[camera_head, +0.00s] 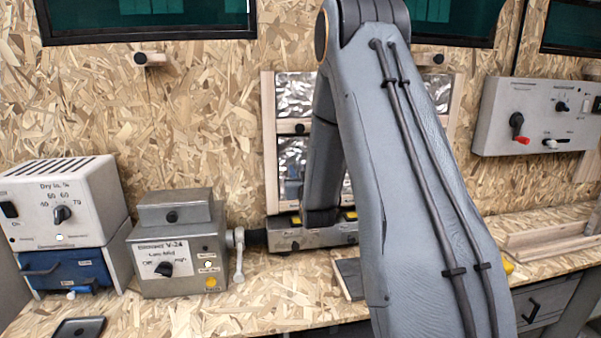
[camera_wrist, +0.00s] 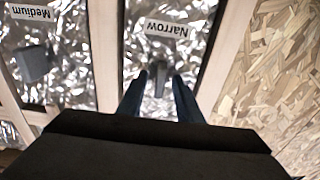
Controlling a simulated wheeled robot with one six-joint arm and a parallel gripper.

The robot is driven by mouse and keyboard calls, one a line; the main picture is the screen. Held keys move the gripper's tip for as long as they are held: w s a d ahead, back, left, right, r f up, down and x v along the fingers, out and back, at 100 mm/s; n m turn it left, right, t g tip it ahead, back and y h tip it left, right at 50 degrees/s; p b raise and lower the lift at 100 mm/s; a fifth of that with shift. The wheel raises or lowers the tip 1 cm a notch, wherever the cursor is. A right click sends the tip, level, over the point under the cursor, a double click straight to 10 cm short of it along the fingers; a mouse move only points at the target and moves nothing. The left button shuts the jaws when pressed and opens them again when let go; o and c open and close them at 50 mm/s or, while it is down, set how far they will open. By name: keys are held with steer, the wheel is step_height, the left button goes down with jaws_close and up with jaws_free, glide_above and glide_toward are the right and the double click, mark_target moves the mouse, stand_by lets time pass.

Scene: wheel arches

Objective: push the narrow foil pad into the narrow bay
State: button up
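In the wrist view the narrow foil pad (camera_wrist: 150,60) is a crinkled silver panel with a grey handle (camera_wrist: 160,78) and a label reading "Narrow" (camera_wrist: 168,28). It lies between two pale wooden strips of the narrow bay (camera_wrist: 229,50), with dark bands along its sides. I cannot tell how deep it sits. My gripper (camera_wrist: 160,75) has its two fingers apart on either side of the handle, with small gaps showing. The pad's lower part is hidden by my gripper. In the head view my arm hides the gripper and much of the framed foil wall.
A foil panel labelled "Medium" (camera_wrist: 36,50) with a grey block is to the left in the wrist view. In the head view, grey control boxes (camera_head: 180,245) stand on the bench left of my arm, and a switch box (camera_head: 535,115) hangs at right.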

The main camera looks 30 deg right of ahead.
steer(key=shift+s, duration=0.1)
steer(key=b+v, duration=0.2)
steer(key=v, duration=1.3)
steer(key=shift+s+r, duration=0.15)
steer(key=shift+s, duration=0.15)
steer(key=shift+a, duration=0.1)
